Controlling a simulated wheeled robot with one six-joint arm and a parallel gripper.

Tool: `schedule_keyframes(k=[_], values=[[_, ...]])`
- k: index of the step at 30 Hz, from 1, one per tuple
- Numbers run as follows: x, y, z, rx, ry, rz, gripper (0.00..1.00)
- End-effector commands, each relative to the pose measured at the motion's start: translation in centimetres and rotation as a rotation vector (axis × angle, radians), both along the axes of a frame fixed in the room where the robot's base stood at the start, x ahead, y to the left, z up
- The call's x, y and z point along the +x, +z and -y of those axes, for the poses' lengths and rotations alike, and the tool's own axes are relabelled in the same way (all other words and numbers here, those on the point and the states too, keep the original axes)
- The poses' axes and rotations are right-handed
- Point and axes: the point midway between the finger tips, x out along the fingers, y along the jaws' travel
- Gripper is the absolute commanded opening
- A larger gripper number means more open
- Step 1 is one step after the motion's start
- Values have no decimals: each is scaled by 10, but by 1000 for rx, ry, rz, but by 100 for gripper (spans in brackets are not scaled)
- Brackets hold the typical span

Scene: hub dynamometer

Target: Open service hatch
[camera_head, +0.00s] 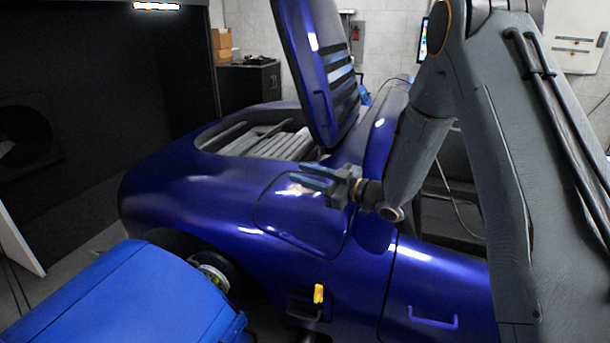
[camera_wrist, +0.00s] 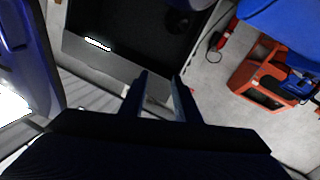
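A glossy blue car body (camera_head: 190,195) fills the middle of the head view. A panel outlined by a seam (camera_head: 300,222) on its fender looks like the service hatch, and it lies flush with the body. My gripper (camera_head: 303,178) is over the upper part of this panel, fingers pointing left; whether it touches the panel cannot be told. In the wrist view my gripper's two fingers (camera_wrist: 160,78) stand apart with nothing between them. The hatch cannot be made out in the wrist view. Part of the blue body (camera_wrist: 48,70) shows there at the left edge.
The raised louvred engine cover (camera_head: 318,70) stands behind my gripper. A yellow piece (camera_head: 319,293) sits on the lower body, and a blue handle (camera_head: 432,319) on the panel to its right. A blue box-like object (camera_head: 125,295) stands front left. The wrist view shows an orange tool (camera_wrist: 265,85) on the floor.

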Motion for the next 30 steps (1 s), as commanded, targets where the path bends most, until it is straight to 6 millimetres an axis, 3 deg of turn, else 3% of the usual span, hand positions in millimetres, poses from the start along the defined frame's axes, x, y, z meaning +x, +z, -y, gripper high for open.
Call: schedule_keyframes(k=[8,21,30], values=[[-3,0,7,0,-2,0,29],[-36,-1,61,0,-2,0,29],[-41,0,67,0,0,0,29]])
